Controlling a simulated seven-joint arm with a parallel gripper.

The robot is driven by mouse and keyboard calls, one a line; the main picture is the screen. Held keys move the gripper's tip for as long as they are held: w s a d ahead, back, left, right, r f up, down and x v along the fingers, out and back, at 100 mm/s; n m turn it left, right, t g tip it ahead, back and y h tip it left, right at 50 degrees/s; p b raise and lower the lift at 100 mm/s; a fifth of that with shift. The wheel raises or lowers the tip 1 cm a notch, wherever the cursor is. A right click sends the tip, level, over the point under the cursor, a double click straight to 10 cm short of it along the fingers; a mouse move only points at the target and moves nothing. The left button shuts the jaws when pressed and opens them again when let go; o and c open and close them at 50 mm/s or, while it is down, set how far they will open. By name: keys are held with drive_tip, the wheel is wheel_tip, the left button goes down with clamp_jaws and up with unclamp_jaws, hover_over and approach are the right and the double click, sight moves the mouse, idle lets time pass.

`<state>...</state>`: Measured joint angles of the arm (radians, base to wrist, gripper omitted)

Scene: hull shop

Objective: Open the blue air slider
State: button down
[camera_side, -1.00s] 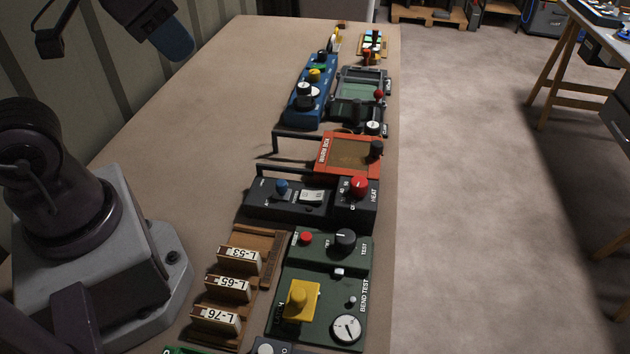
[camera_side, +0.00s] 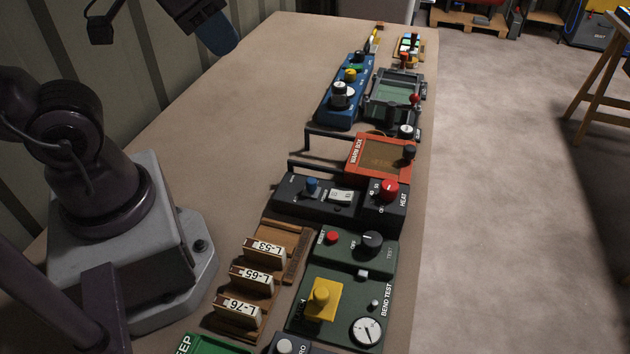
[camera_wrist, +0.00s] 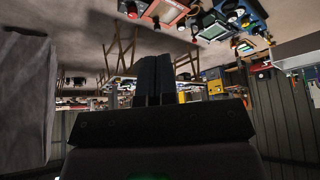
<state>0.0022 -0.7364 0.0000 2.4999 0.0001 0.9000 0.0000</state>
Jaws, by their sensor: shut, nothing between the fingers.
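The blue knob (camera_side: 311,185), which looks like the air slider, stands on the left part of a black panel (camera_side: 327,208) on the bench. A white switch sits to its right and a red knob (camera_side: 390,189) marked HEAT further right. The knob's exact setting is too small to tell. My gripper (camera_wrist: 155,62) shows in the wrist view with its two dark fingers together and nothing between them. The blue knob is not clearly visible in the wrist view.
A red-orange warm box (camera_side: 378,157) with two dark bar handles lies behind the panel. A green bend test unit (camera_side: 345,300) and labelled blocks (camera_side: 252,280) are in front. A blue panel (camera_side: 345,90) stands further back.

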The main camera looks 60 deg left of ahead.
drive_tip(key=w+d+f+m+g, duration=0.1)
drive_tip(key=w+f+g, duration=0.5)
drive_tip(key=w+f, duration=0.35)
drive_tip(key=m+g+y, duration=0.1)
drive_tip(key=m+g, duration=0.1)
drive_tip(key=g, duration=0.1)
hover_over(317, 190)
drive_tip(key=w+d, duration=0.2)
drive_tip(key=w, duration=0.1)
wheel_tip(317, 190, down, 9)
drive_tip(key=shift+w+m, duration=0.3)
drive_tip(key=shift+w, duration=0.8)
drive_tip(key=x, duration=1)
drive_tip(key=shift+s+a, duration=0.15)
drive_tip(key=shift+a, duration=0.1)
drive_tip(key=shift+s+a, duration=1.3)
drive_tip(key=shift+s, duration=0.15)
